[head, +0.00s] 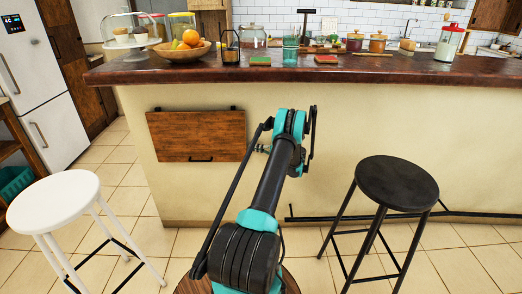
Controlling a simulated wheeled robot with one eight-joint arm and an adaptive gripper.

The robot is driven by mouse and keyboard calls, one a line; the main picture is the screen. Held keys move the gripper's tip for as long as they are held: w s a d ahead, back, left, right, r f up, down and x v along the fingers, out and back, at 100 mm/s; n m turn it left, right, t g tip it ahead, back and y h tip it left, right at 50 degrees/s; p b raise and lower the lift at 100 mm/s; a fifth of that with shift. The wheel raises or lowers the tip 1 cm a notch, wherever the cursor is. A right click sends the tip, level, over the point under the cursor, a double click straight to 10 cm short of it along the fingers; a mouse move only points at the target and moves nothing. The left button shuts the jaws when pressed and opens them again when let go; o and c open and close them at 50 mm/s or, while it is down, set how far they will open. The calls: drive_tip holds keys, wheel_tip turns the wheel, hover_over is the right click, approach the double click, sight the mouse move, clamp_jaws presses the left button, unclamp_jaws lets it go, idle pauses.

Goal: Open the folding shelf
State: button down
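The folding shelf (190,130) is a brown wooden panel hanging flat against the cream front of the counter, left of the middle of the head view. It has a small black handle (200,160) near its lower edge and dark hinges along its top edge. My arm reaches up from the bottom centre. My gripper (262,149) is mostly hidden behind the arm's wrist, and a small part shows just right of the shelf's right edge. I cannot tell whether it touches the panel or whether its fingers are open.
A white stool (54,202) stands at the left and a black stool (397,184) at the right. The dark countertop (400,70) above the shelf carries a fruit bowl (181,54), jars and glasses. Tiled floor is clear between the white stool and the counter.

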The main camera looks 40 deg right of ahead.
drive_tip(key=shift+x, duration=1.05)
